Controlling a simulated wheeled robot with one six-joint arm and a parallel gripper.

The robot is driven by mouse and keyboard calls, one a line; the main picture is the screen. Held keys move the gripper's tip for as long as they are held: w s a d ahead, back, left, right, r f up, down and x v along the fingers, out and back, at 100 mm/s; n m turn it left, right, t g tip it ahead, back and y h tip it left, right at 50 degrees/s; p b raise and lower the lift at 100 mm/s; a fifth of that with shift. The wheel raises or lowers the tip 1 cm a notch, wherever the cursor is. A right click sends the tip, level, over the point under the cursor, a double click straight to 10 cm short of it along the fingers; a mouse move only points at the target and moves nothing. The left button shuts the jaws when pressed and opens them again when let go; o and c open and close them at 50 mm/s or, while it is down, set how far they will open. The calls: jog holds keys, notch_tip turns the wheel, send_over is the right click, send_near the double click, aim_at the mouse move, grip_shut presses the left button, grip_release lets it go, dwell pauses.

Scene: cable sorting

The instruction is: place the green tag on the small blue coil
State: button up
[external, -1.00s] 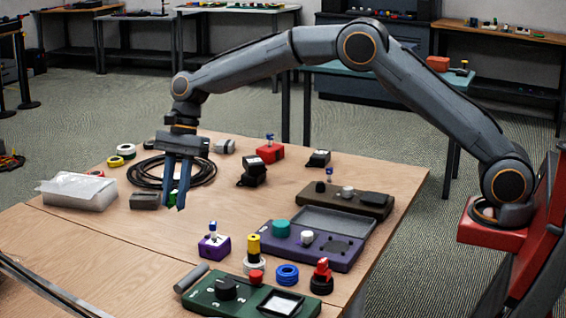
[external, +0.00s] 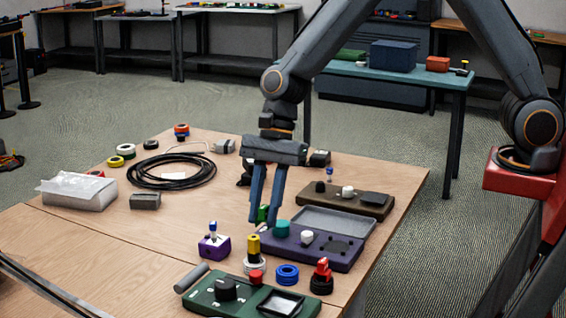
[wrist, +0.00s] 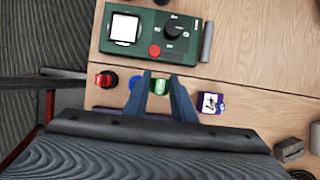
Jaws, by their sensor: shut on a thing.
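My gripper (external: 261,222) is shut on the green tag (external: 263,213), held above the table at the near edge of the purple panel. The tag also shows between the fingers (wrist: 160,80) in the wrist view, as a small green piece (wrist: 160,87). The small blue coil (external: 287,275) lies flat on the table, nearer the external camera and a little right of the tag. In the wrist view the blue coil (wrist: 134,82) is partly hidden by the left finger. The tag and coil are apart.
The purple panel (external: 340,262) lies behind.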

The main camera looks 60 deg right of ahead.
jog(key=p, duration=0.1)
send_over(284, 274)
jog(key=d, duration=0.2)
notch_tip(284, 274, down, 5)
jog(key=shift+a+f, duration=0.1)
jog(key=shift+a, duration=0.05)
jog(key=shift+f, duration=2.25)
jog(key=shift+f+b, duration=0.15)
jog(key=shift+b, duration=0.15)
jog(key=o, duration=1)
